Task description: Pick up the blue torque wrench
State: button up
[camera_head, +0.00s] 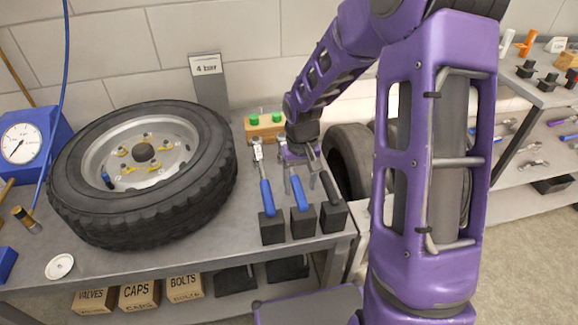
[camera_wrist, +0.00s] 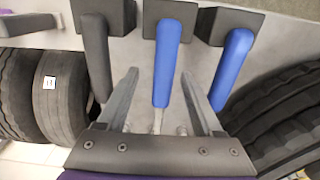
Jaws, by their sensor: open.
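Two blue-handled tools lean on black blocks on the grey bench: a left one (camera_head: 266,197) with a bright metal head, and a middle one (camera_head: 299,193) partly hidden by my gripper. I cannot tell for sure which is the torque wrench. My gripper (camera_head: 300,183) is open over the middle tool. In the wrist view, the middle blue handle (camera_wrist: 166,62) lies between the spread fingers of my gripper (camera_wrist: 160,76), with gaps on both sides. The left tool's blue handle (camera_wrist: 232,66) shows there outside the fingers, on the right.
A dark-handled tool (camera_head: 329,188) stands close on the right. A large tyre with its wheel (camera_head: 85,205) lies on the bench (camera_head: 190,262) to the left. A wooden block with green knobs (camera_head: 265,132) is behind. More tyres (camera_head: 348,158) stand beyond the bench's right edge.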

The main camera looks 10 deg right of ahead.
jog(key=f, duration=0.2)
jog(key=f+b, duration=0.1)
jog(key=f, duration=0.1)
jog(key=shift+a+f, duration=0.2)
jog(key=shift+f, duration=0.1)
grip_shut()
jog(key=shift+r, duration=0.1)
